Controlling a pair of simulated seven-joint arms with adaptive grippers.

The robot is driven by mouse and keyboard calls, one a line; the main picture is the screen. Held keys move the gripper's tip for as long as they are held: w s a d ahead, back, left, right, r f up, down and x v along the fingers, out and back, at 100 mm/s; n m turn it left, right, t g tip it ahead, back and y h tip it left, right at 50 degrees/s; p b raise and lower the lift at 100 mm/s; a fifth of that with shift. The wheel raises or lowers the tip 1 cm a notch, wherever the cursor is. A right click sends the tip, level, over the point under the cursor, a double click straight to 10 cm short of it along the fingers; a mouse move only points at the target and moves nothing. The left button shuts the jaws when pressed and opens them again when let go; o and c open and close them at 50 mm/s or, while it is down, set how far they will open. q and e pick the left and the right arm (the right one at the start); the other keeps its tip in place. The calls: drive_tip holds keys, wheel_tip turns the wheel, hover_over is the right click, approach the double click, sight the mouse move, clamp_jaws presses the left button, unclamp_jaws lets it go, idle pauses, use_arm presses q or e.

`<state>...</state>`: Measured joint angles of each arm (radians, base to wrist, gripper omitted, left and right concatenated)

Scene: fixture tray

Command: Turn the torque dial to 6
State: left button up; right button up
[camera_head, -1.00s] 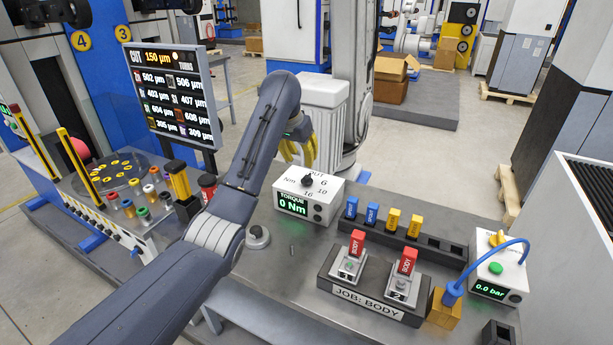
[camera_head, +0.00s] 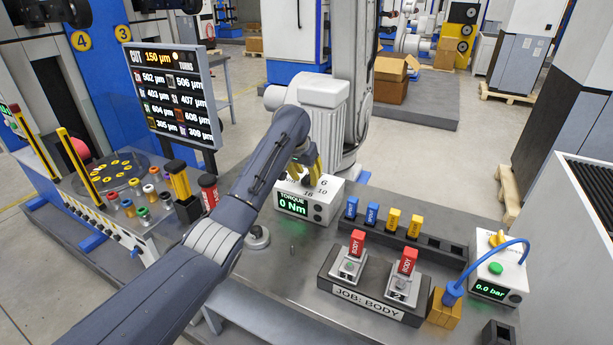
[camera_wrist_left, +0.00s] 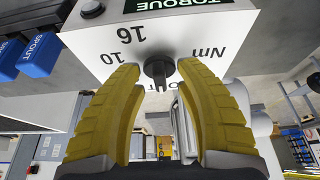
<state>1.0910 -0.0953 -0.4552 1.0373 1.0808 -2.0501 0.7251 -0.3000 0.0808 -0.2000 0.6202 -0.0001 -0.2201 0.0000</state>
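The torque box (camera_head: 322,206) is a white box on the grey bench, with a green "TORQUE 0 Nm" readout (camera_head: 293,206) on its front. Its top carries the black torque dial (camera_wrist_left: 158,70) and the marks 6, 10, 16 and Nm. In the head view the left gripper (camera_head: 308,178) is over the box top and hides the dial. In the left wrist view the left gripper (camera_wrist_left: 159,78) is open, its yellow fingers on either side of the dial with gaps visible. I cannot tell which mark the dial points to. The right gripper is not in view.
A JOB: BODY fixture (camera_head: 365,300) with two red BODY pieces stands in front of the box. A grey rack (camera_head: 403,238) with blue and yellow pieces is to its right. A pressure box (camera_head: 498,270) with a blue hose stands farther right.

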use_arm(q)
drive_tip(key=shift+c, duration=0.4)
clamp_jaws()
drive_tip(key=shift+m, duration=0.4)
drive_tip(key=m, duration=0.2)
drive_tip(key=m+g+h, duration=0.1)
drive_tip(key=m, duration=0.1)
drive_tip(key=shift+m+h, duration=0.3)
drive_tip(key=shift+w+a+m+g+h, duration=0.15)
drive_tip(key=shift+m+g, duration=0.3)
drive_tip(key=shift+m, duration=0.65)
drive_tip(key=shift+s+d+m+g+h, duration=0.15)
drive_tip(key=shift+m+g, duration=0.3)
drive_tip(key=shift+m, duration=0.65)
drive_tip(key=shift+w, duration=0.1)
drive_tip(key=shift+o, duration=0.4)
unclamp_jaws()
drive_tip(key=shift+a+r, duration=0.1)
drive_tip(key=shift+r, duration=0.05)
